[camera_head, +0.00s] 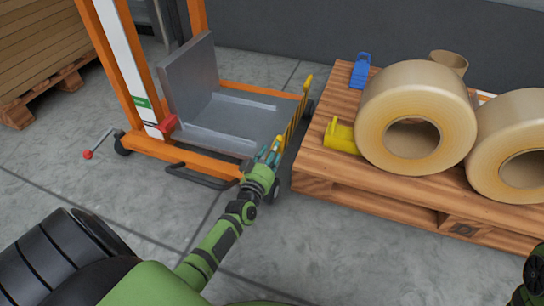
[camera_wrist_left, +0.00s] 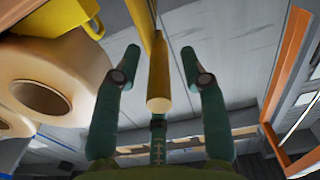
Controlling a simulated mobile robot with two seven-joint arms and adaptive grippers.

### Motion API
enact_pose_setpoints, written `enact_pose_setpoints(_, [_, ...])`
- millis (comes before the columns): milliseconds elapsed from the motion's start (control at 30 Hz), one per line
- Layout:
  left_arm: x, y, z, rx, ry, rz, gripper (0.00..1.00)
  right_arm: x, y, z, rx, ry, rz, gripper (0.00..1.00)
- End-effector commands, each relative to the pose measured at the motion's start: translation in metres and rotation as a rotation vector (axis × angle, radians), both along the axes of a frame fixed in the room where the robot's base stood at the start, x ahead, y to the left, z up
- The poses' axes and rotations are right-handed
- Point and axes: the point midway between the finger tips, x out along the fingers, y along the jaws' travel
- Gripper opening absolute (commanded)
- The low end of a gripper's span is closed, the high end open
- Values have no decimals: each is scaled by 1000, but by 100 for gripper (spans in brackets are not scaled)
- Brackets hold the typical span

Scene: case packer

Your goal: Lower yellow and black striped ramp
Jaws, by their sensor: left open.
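The yellow and black striped ramp (camera_head: 294,121) stands raised along the right edge of the orange lift's grey platform in the head view. My left gripper (camera_head: 272,150) is at the ramp's near end, low beside the platform. In the left wrist view, the ramp's yellow rounded end (camera_wrist_left: 158,88) lies between the two spread fingers of my left gripper (camera_wrist_left: 160,56), and neither finger appears to touch it. The striped face is seen nearly edge-on. My right gripper is not clearly in view.
The orange lift (camera_head: 151,150) has a grey platform (camera_head: 235,122) and a red-knobbed lever. A wooden pallet (camera_head: 380,205) with large tape rolls (camera_head: 372,118), a yellow dispenser (camera_head: 340,136) and a blue one (camera_head: 360,70) stands close right of the ramp. Floor in front is clear.

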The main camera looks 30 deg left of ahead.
Motion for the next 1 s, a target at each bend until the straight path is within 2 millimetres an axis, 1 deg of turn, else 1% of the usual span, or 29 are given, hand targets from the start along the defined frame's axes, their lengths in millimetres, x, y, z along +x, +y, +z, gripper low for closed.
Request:
enact_pose_setpoints(33, [4,1,-2,0,-2,1,43,-2,0,-1,1,-9,0,54])
enact_pose_setpoints(133, [8,2,0,0,-1,1,43,-4,0,1,0,-17,-1,54])
enact_pose_setpoints(367, [8,2,0,1,1,0,43,-4,0,3,0,-17,-1,54])
enact_pose_setpoints(467, [8,2,0,1,1,0,7,-4,0,3,0,-17,-1,54])
enact_pose_setpoints(500, [8,2,0,1,1,0,0,-4,0,3,0,-18,-1,54])
enact_pose_setpoints(800, [9,3,1,9,0,1,0,-4,0,4,0,-19,0,54])
enact_pose_setpoints(1000, [10,7,3,70,14,0,0,-4,0,6,1,-15,1,54])
